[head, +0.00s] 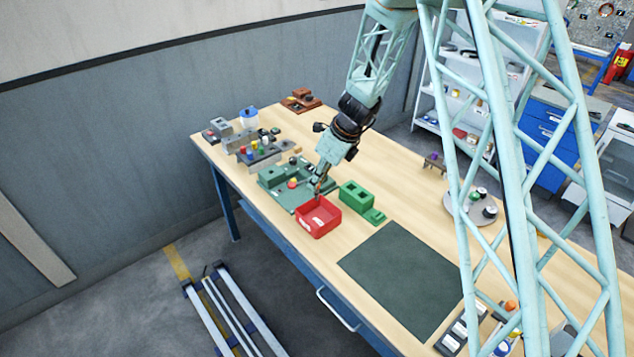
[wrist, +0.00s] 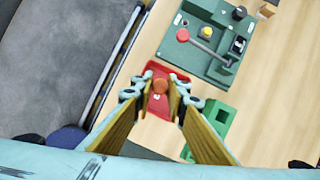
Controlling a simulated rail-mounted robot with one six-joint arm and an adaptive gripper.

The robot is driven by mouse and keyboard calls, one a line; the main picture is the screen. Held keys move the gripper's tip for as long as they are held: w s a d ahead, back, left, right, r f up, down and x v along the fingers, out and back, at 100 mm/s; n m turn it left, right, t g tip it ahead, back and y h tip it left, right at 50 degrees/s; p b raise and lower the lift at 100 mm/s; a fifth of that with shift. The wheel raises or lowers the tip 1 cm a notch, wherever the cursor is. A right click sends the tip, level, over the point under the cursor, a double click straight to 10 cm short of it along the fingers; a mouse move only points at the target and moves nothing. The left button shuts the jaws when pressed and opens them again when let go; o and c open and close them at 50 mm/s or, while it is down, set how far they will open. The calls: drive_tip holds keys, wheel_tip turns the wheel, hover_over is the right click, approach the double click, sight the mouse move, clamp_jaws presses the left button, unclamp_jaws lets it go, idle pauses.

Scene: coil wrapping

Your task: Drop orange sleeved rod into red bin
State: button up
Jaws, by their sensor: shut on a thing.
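The red bin (head: 318,216) stands on the wooden table near its front edge, open side up. My gripper (head: 318,190) is over the bin's back edge in the head view. In the wrist view my gripper (wrist: 161,95) is shut on the orange sleeved rod (wrist: 160,86), whose round orange end shows between the fingertips. The red bin (wrist: 153,72) lies behind and below the rod in that view. The rest of the rod is hidden by the fingers, and its height above the bin is hard to tell.
A green machine panel with a red button (head: 285,190) and a lever stands left of the bin. A green block (head: 356,195) stands just right of it. A dark green mat (head: 402,280) lies bare further right.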

drive_tip(key=n, duration=0.1)
drive_tip(key=r+n+g, duration=0.1)
drive_tip(key=shift+s+d+n, duration=0.2)
drive_tip(key=shift+d+n, duration=0.15)
drive_tip(key=shift+n, duration=0.05)
drive_tip(key=s+d+r+n+g+h, duration=0.1)
drive_tip(key=s+d+r+n+g, duration=0.15)
drive_tip(key=d+n, duration=0.5)
drive_tip(key=s+d+r+n+g+h, duration=0.1)
drive_tip(key=s+d+r+n+h, duration=0.15)
drive_tip(key=d+n, duration=0.5)
drive_tip(key=s+d+r+n+g+h, duration=0.1)
drive_tip(key=s+d+r+n+g, duration=0.2)
drive_tip(key=d+n, duration=0.45)
wheel_tip(320, 180, down, 17)
drive_tip(key=m+b, duration=0.1)
drive_tip(key=b, duration=1.6)
drive_tip(key=shift+s+d+r+t, duration=0.15)
drive_tip(key=shift+s+d+t, duration=0.15)
drive_tip(key=shift+d+t, duration=0.15)
drive_tip(key=shift+m+y, duration=0.25)
drive_tip(key=shift+s, duration=0.1)
